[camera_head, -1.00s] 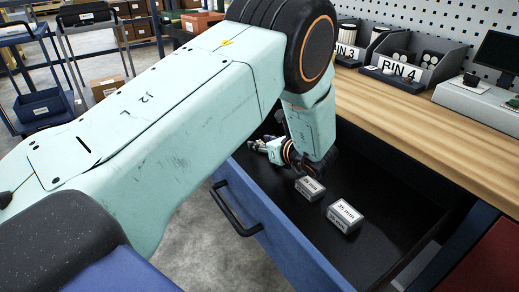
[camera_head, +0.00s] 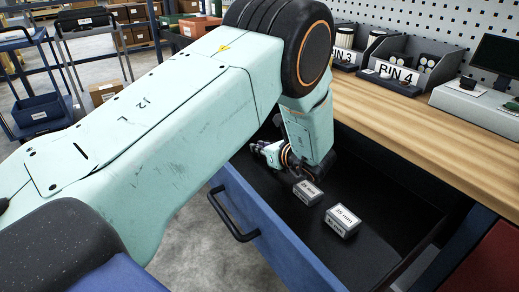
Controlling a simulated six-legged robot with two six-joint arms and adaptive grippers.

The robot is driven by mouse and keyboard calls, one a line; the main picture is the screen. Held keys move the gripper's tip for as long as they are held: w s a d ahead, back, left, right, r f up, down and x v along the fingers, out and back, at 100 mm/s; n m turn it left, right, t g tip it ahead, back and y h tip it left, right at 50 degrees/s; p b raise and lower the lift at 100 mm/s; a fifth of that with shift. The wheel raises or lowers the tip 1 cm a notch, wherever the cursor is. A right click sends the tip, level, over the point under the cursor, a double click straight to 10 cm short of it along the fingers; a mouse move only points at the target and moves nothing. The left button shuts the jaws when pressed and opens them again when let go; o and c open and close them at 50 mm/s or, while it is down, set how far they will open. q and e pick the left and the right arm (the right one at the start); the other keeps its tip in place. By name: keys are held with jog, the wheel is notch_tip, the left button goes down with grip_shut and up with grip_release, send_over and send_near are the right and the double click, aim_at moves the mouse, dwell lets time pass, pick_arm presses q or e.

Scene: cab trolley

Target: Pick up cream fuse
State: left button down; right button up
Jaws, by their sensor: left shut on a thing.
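My left arm crosses the view from the left and bends down into the open blue drawer (camera_head: 275,232). My left gripper (camera_head: 262,149) is low in the drawer, near its left end, with its fingers pointing left. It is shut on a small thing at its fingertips. That thing is too small and too covered by the fingers to make out, so I cannot tell its colour or whether it is the cream fuse. No other fuse shows clearly. My right gripper is not in view.
Two small labelled boxes, a nearer one (camera_head: 342,221) and a smaller one (camera_head: 308,193), sit on the dark drawer floor right of the gripper. The wooden worktop (camera_head: 430,140) overhangs behind, with labelled bins (camera_head: 398,72). The drawer handle (camera_head: 232,216) sticks out in front.

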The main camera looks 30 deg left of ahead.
pick_arm(q)
notch_tip(320, 180, up, 10)
jog(key=p, duration=0.2)
dwell(0.4)
